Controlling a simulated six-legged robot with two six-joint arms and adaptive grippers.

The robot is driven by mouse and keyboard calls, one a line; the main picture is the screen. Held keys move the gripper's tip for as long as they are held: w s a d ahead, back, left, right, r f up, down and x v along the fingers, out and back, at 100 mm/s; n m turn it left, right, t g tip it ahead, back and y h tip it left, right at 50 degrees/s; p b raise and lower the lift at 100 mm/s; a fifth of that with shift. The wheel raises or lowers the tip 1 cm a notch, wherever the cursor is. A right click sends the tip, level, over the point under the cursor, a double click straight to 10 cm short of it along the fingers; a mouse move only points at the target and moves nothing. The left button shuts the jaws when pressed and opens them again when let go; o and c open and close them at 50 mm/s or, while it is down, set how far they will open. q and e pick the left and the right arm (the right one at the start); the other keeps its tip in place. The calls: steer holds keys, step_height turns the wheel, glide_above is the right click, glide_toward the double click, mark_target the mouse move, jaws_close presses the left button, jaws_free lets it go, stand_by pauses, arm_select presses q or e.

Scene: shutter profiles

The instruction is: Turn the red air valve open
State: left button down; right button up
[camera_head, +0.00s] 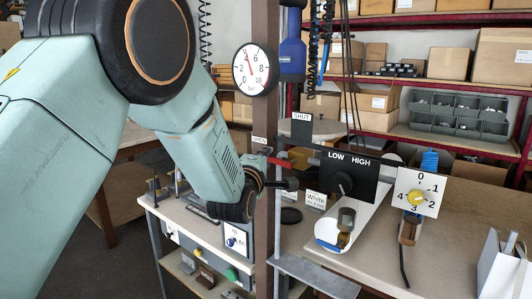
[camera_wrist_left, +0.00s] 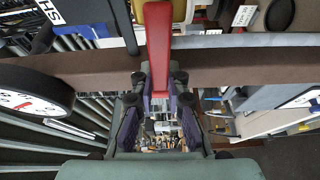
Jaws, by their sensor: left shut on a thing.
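The red valve lever (camera_head: 281,162) lies roughly level across the brown post, below and between a small "OPEN" label (camera_head: 259,140) at left and a "SHUT" label (camera_head: 301,117) at right. My left gripper (camera_head: 266,165) is at the lever's left end. In the left wrist view the red lever (camera_wrist_left: 158,45) runs down from the top, and its end sits between the purple-padded fingers (camera_wrist_left: 161,97), which are shut on it. The valve body is mostly hidden. My right gripper is in neither view.
A round gauge (camera_head: 255,69) hangs on the brown post (camera_head: 266,22) just above. A black LOW/HIGH panel (camera_head: 348,178) and a white numbered dial plate (camera_head: 415,192) stand close on the right. Shelves with cardboard boxes (camera_head: 445,62) are behind.

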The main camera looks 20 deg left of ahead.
arm_select(q)
steer(key=shift+f+n, duration=0.15)
steer(key=shift+n, duration=0.15)
stand_by(0.4)
steer(key=c, duration=1.3)
jaws_free()
steer(key=shift+w+f, duration=0.1)
steer(key=shift+s, duration=0.2)
steer(key=s, duration=1.1)
steer(key=shift+s+d, duration=0.3)
steer(key=shift+s, duration=0.1)
